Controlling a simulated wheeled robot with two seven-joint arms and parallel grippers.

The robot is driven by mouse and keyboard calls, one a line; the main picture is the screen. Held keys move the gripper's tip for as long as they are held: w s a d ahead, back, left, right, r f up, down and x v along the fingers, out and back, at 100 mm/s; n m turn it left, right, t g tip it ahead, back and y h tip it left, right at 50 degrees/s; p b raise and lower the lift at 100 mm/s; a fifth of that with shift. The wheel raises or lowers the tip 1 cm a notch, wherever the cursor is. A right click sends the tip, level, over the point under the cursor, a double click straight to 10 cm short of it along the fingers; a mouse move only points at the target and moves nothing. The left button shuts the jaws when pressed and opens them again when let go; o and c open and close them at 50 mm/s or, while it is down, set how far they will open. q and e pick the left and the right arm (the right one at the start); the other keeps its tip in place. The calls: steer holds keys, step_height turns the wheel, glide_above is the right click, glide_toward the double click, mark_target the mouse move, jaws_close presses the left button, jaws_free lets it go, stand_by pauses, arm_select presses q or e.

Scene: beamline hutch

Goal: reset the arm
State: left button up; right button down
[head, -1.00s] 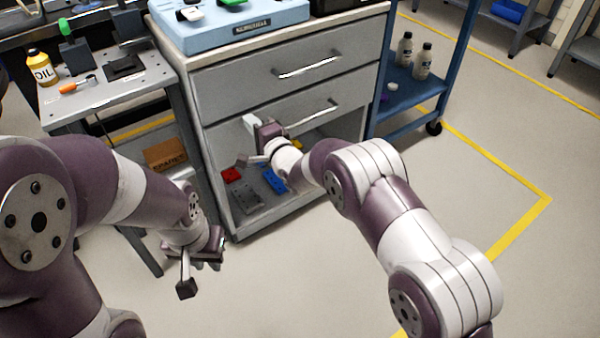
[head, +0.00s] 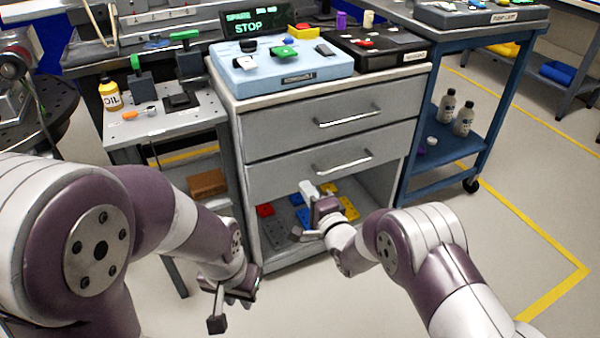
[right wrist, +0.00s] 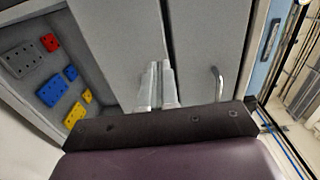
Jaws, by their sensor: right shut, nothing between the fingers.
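My right gripper (head: 308,189) is in front of the grey drawer cabinet (head: 285,137), near the lower drawer's bottom edge and the open compartment below it. In the right wrist view its two pale fingers (right wrist: 157,86) lie together with nothing between them, pointing toward the cabinet front. My left gripper (head: 240,292) hangs low, in front of the side table and left of the cabinet's base. Its fingers are small and dark in the head view, so its opening is unclear. Both arms are bent at the elbow.
The open compartment holds red (head: 265,210), blue and yellow blocks. A side table with an oil bottle (head: 110,95) stands left. A blue cart (head: 462,150) with bottles stands right. Two drawer handles (head: 348,117) jut out. Floor (head: 500,245) at right is clear.

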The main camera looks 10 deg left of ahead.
steer(key=s+d+f+n+g+h+p, duration=0.1)
steer(key=s+d+f+n+g+h, duration=0.75)
steer(key=s+d+f, duration=0.3)
steer(key=s+d+r+n+g+h+p, duration=0.1)
steer(key=s+d+r+n+g, duration=0.15)
steer(key=s+d+r, duration=0.4)
steer(key=s+d+r+n+g+h, duration=0.1)
steer(key=s+d+r+g, duration=0.25)
steer(key=s+d, duration=0.6)
step_height(320, 180, up, 41)
steer(key=m+t+p, duration=0.1)
steer(key=p, duration=3.7)
steer(key=shift+s+d+r, duration=0.15)
steer(key=shift+s+d, duration=0.2)
steer(key=shift+d, duration=0.1)
